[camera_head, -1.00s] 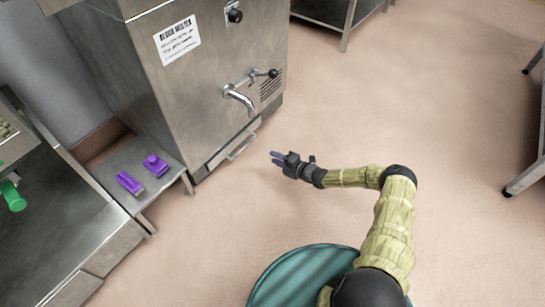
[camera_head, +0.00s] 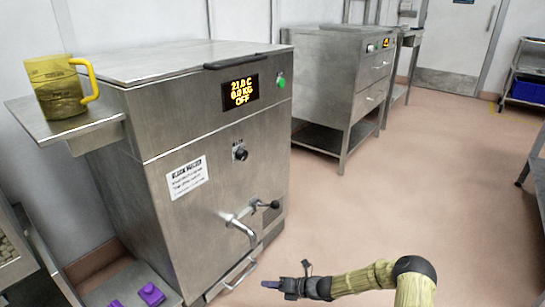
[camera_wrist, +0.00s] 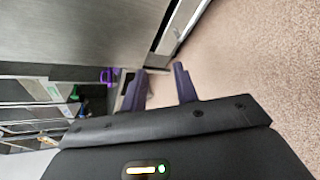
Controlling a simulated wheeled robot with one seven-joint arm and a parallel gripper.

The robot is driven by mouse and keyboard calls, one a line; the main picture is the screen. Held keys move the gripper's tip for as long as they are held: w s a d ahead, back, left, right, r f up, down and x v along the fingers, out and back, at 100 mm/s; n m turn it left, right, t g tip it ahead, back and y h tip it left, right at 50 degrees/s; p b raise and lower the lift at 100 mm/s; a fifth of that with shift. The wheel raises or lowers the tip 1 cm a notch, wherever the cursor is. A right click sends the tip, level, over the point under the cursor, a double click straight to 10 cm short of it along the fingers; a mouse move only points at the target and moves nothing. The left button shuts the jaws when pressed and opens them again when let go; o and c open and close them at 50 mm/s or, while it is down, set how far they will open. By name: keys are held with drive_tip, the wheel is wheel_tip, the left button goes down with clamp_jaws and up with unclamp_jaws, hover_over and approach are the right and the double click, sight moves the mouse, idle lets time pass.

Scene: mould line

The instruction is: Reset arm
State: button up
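My arm reaches to the left in the head view, low in the picture, over open floor. My gripper (camera_head: 272,284) is at its end, in front of and to the right of the steel block melter (camera_head: 160,165). In the wrist view my gripper (camera_wrist: 160,82) shows two purple fingers standing apart. Nothing is between them.
A yellow jug (camera_head: 55,88) stands on a side shelf (camera_head: 70,125). Purple items (camera_head: 150,295) lie on a low shelf. A steel cabinet (camera_head: 335,85) stands behind. The floor to the right is clear.

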drive_tip(key=s+d+r+n+g+h+p, duration=0.1)
drive_tip(key=s+d+r+n+h+p, duration=0.35)
drive_tip(key=s+r+n, duration=0.85)
drive_tip(key=s+d+r+n+h+p, duration=0.5)
drive_tip(key=r+n, duration=0.5)
drive_tip(key=r, duration=0.8)
drive_tip(key=s+d+r+n+g+h+p, duration=0.1)
drive_tip(key=s+d+r+n+h+p, duration=0.45)
drive_tip(key=r+n, duration=0.8)
wheel_tip(320, 180, up, 40)
drive_tip(key=s+m+y+p, duration=0.2)
drive_tip(key=p, duration=3.6)
drive_tip(key=shift+s+d+r+m+p, duration=0.15)
drive_tip(key=shift+s+d+m+p, duration=0.05)
drive_tip(key=shift+m+p, duration=0.15)
